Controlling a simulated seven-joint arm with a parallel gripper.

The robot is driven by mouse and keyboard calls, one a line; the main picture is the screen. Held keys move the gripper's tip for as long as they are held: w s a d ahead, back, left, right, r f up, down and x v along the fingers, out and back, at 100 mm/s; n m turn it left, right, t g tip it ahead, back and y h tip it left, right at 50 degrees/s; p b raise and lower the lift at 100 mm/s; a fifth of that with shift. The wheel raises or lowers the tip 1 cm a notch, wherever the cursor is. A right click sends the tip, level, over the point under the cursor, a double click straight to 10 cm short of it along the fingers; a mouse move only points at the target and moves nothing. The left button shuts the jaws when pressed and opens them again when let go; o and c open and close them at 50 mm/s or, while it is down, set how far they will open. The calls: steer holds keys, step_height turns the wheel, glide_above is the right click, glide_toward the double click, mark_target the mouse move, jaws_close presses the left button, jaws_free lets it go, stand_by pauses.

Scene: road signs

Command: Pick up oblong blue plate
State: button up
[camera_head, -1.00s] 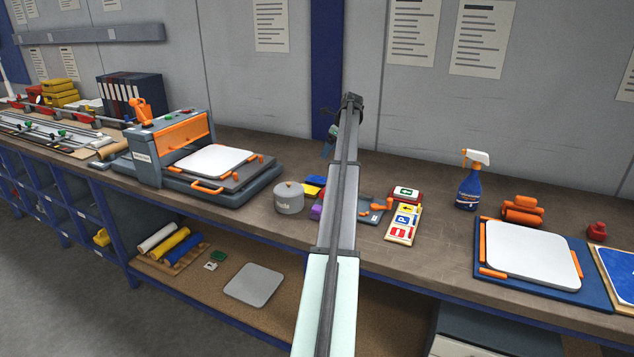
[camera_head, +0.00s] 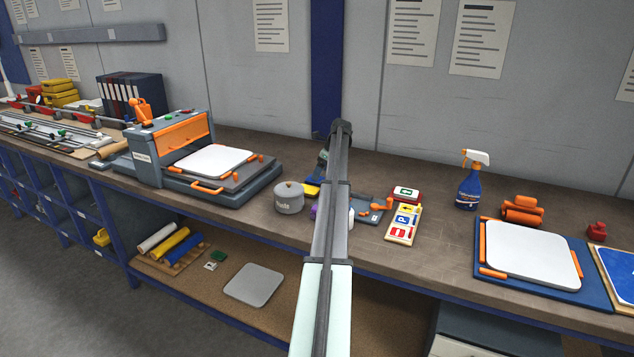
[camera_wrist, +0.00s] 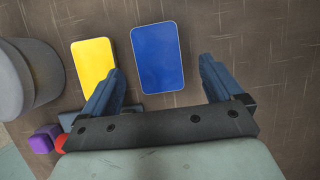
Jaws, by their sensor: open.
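The oblong blue plate (camera_wrist: 157,58) lies flat on the brown worktop in the wrist view, a rounded rectangle with a thin pale border. My gripper (camera_wrist: 158,82) is open, with one dark blue finger toward each side of the plate. The plate lies beyond and between the finger lines, and nothing is held. A yellow plate (camera_wrist: 93,62) lies just left of it, close to my left finger. In the head view my arm hides the blue plate, and the gripper's fingertips are hard to make out; the yellow plate (camera_head: 311,191) shows beside the arm.
A grey round canister (camera_head: 289,198) stands left of my gripper; it also shows in the wrist view (camera_wrist: 30,75). Purple (camera_wrist: 42,140) and red (camera_wrist: 61,143) blocks sit at lower left. A sign board (camera_head: 404,223) lies to the right. Worktop right of the plate is clear.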

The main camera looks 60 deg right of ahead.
steer(key=shift+x, duration=1.6)
steer(key=shift+s+a, duration=0.1)
steer(key=shift+s, duration=0.05)
steer(key=shift+c, duration=0.2)
steer(key=c, duration=1.1)
steer(key=shift+r, duration=0.1)
